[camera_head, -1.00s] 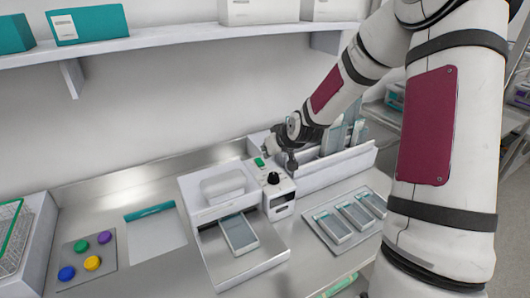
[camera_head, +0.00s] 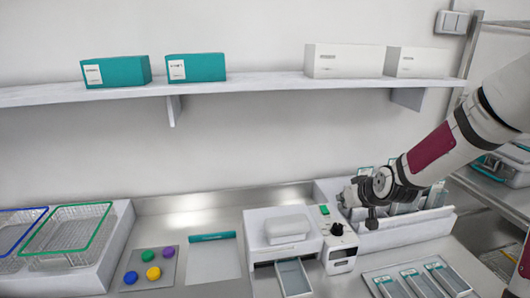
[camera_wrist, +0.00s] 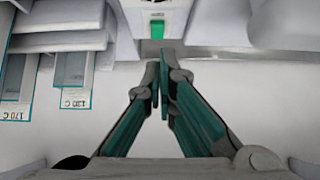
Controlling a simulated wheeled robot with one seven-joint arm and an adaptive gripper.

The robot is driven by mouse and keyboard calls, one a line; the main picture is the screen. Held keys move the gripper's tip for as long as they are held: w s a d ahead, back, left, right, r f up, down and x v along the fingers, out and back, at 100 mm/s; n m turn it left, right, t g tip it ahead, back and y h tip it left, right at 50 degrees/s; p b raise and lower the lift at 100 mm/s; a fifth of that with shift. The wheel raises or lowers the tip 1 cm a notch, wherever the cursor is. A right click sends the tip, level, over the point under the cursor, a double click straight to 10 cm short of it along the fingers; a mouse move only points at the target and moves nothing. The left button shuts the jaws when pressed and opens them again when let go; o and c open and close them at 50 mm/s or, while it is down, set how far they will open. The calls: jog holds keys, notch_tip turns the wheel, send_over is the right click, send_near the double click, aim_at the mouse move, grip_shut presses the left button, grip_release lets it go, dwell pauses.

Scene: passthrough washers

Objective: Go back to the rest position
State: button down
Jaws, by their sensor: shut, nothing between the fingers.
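My gripper (camera_head: 371,221) is to the right of the white machine's control box, above the front of the white rack. In the wrist view its two teal-lined fingers (camera_wrist: 159,78) meet at the tips with nothing between them. The control box has a green button (camera_head: 324,210), a black knob (camera_head: 337,229) and a small display. The green button also shows in the wrist view (camera_wrist: 157,32), just beyond the fingertips and apart from them.
The white machine (camera_head: 262,224) has an open drawer holding a tray (camera_head: 293,277). A rack (camera_head: 400,235) with several upright cassettes stands behind my gripper. Coloured knobs (camera_head: 152,273), wire baskets (camera_head: 70,232) and a shelf (camera_head: 270,84) with boxes are around. Open space lies above the counter.

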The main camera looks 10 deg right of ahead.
jog(key=s+a+r+g+h+b, duration=0.2)
jog(key=s+a+r+g, duration=0.1)
jog(key=s+a+r, duration=0.9)
jog(key=s+a+r+y, duration=0.1)
jog(key=s+a, duration=0.1)
jog(key=s, duration=0.5)
jog(key=s+a+r+y+b, duration=0.1)
jog(key=s, duration=0.6)
jog(key=shift+s+a+r+g, duration=0.3)
jog(key=shift+s+a+r, duration=0.05)
jog(key=shift+r, duration=0.05)
